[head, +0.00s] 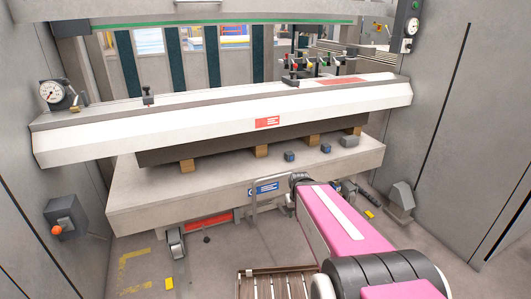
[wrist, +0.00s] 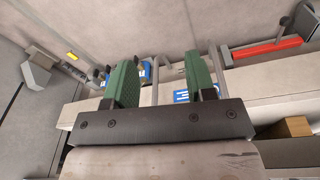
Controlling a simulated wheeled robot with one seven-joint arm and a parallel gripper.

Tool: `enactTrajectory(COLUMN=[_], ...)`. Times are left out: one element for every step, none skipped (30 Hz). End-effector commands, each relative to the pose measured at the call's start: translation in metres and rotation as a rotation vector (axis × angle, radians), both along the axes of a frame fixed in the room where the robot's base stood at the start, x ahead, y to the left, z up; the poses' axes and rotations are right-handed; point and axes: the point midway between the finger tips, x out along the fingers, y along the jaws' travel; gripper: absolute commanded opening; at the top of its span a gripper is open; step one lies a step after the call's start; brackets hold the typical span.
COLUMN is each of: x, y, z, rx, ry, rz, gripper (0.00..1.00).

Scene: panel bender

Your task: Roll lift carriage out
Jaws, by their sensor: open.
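The lift carriage (head: 150,205) is a broad grey platform on casters under the white machine beam. A grey tubular handle (head: 254,200) stands at its front edge, beside a blue label (head: 264,189). In the wrist view the handle (wrist: 155,82) shows as grey bars, and the carriage edge (wrist: 245,85) runs behind my gripper. My gripper (wrist: 160,72) has green fingers spread apart. One handle bar appears between them and another right of the right finger; contact cannot be told. In the head view my arm mostly hides the gripper.
The white beam (head: 220,122) holds a dark tool above the carriage, with wooden blocks (head: 187,166) beneath. A red bar (head: 208,221) is low under the carriage. Grey side walls (head: 455,130) flank it. A slatted wooden grate (head: 275,284) lies in front; floor at front left is mostly clear.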

Motion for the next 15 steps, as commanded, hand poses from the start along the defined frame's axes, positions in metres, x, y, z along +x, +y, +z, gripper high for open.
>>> enactTrajectory(x=[0.017,0.027,0.04,0.05,0.06,0.074,0.084,0.094,0.108,0.117,0.127,0.139,0.148,0.156,0.166], y=[-0.003,-0.005,-0.008,-0.01,-0.012,-0.014,-0.016,-0.018,-0.019,-0.021,-0.022,-0.023,-0.023,-0.023,-0.023], z=[-0.008,-0.012,-0.017,-0.021,-0.024,-0.028,-0.031,-0.035,-0.038,-0.04,-0.042,-0.045,-0.046,-0.047,-0.049], rx=[-0.016,-0.03,-0.05,-0.067,-0.086,-0.111,-0.132,-0.155,-0.186,-0.213,-0.238,-0.273,-0.302,-0.33,-0.37], ry=[-0.05,-0.087,-0.137,-0.176,-0.217,-0.271,-0.311,-0.353,-0.409,-0.45,-0.493,-0.547,-0.59,-0.631,-0.684], rz=[0.037,0.064,0.105,0.136,0.168,0.214,0.249,0.286,0.334,0.371,0.407,0.458,0.495,0.531,0.581], gripper=[0.51,0.51,0.51,0.51,0.51,0.51,0.51,0.51,0.51,0.51,0.51,0.51,0.51,0.51,0.51])
